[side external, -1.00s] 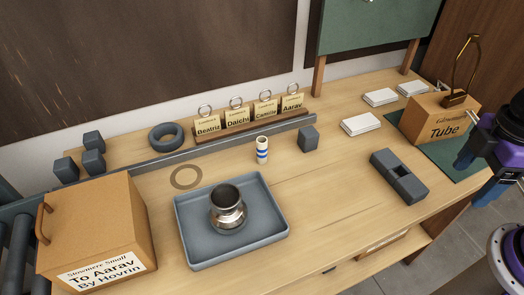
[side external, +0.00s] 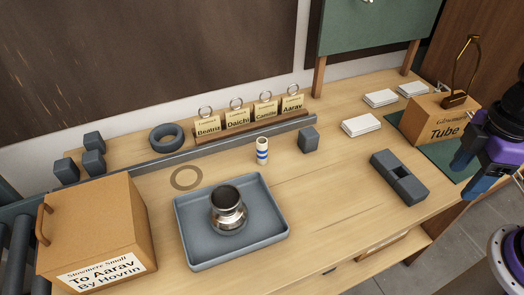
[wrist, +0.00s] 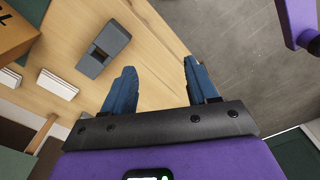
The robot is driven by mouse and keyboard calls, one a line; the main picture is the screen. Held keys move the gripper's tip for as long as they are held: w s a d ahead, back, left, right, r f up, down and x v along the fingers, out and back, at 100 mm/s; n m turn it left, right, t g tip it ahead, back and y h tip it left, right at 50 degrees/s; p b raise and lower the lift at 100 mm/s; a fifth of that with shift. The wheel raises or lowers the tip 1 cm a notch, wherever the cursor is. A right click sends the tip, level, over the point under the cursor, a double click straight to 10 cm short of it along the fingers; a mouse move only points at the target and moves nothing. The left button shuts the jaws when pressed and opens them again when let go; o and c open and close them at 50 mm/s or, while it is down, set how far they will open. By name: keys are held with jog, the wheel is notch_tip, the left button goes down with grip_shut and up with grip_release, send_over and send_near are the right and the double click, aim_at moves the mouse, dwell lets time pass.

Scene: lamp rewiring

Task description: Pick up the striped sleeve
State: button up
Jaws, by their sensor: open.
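The striped sleeve (side external: 262,151) is a small upright white cylinder with blue bands. It stands on the bench near the middle, left of a small dark cube, in the side external view. It is not in the wrist view. My gripper (side external: 466,172) is at the far right of the side external view, over the bench's right end and well away from the sleeve. In the wrist view my gripper (wrist: 158,82) shows two blue fingers spread apart with nothing between them.
A grey tray (side external: 272,231) holding a metal pot (side external: 228,209) lies in front of the sleeve. A dark cube (side external: 309,140) stands to its right, and a rail with name tags (side external: 237,117) behind. A slotted dark block (side external: 399,177) lies nearer my gripper.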

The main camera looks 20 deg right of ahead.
jog(key=w+a+r+m, duration=0.2)
jog(key=w+a+m, duration=0.5)
jog(key=w+a, duration=0.15)
jog(key=m, duration=2.3)
send_over(262, 153)
notch_tip(262, 153, down, 3)
jog(key=f, duration=0.7)
jog(key=w+f, duration=0.1)
jog(key=f, duration=0.3)
jog(key=shift+d+f, duration=0.35)
jog(key=shift+w+f, duration=0.15)
jog(key=shift+f, duration=2.6)
grip_shut()
